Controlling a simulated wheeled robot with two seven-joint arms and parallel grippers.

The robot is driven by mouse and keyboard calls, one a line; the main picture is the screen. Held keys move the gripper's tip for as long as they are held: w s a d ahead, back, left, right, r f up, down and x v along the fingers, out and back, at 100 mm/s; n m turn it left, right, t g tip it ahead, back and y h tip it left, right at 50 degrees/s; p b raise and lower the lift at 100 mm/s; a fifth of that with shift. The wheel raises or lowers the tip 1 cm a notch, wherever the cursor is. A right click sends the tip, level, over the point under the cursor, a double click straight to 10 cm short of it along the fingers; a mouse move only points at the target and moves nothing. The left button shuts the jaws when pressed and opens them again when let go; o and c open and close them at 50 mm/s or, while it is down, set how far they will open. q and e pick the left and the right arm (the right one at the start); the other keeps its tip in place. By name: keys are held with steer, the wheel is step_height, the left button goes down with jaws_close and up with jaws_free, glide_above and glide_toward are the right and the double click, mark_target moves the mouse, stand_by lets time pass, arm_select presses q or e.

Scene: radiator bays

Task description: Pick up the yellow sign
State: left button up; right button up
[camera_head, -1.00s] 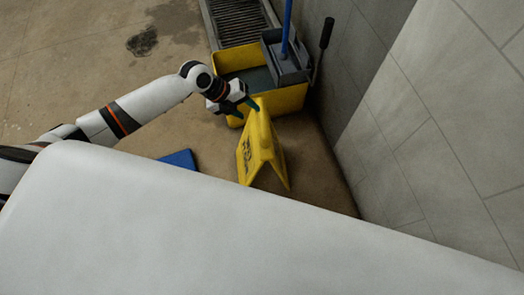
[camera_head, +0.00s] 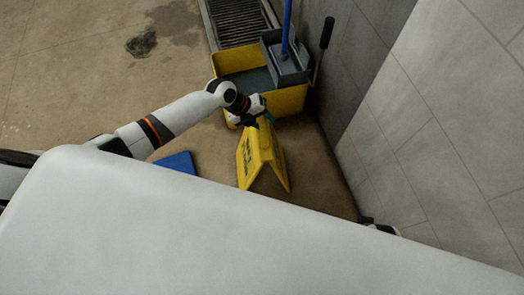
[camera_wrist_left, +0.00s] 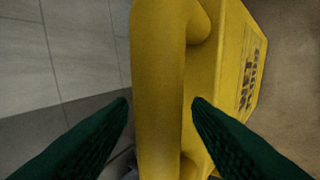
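The yellow sign (camera_head: 262,160) stands as an open A-frame on the brown floor, in front of the mop bucket. My left gripper (camera_head: 264,120) is at the sign's top edge. In the left wrist view the sign's rounded top bar (camera_wrist_left: 158,80) lies between the two dark green fingers of the left gripper (camera_wrist_left: 160,103). The fingers are apart, with a visible gap at least on the left side. Dark lettering shows on the sign's face. My right gripper is not in view; only a small piece, likely of my right arm, shows at the wall's foot.
A yellow mop bucket (camera_head: 290,101) with a grey wringer (camera_head: 285,66) and blue handle stands just behind the sign. A tiled wall (camera_head: 440,130) rises at the right. A blue flat object (camera_head: 178,162) lies left of the sign. A floor grate (camera_head: 236,22) is at the back.

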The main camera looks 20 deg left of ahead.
arm_select(q)
jaws_close()
stand_by(1.1)
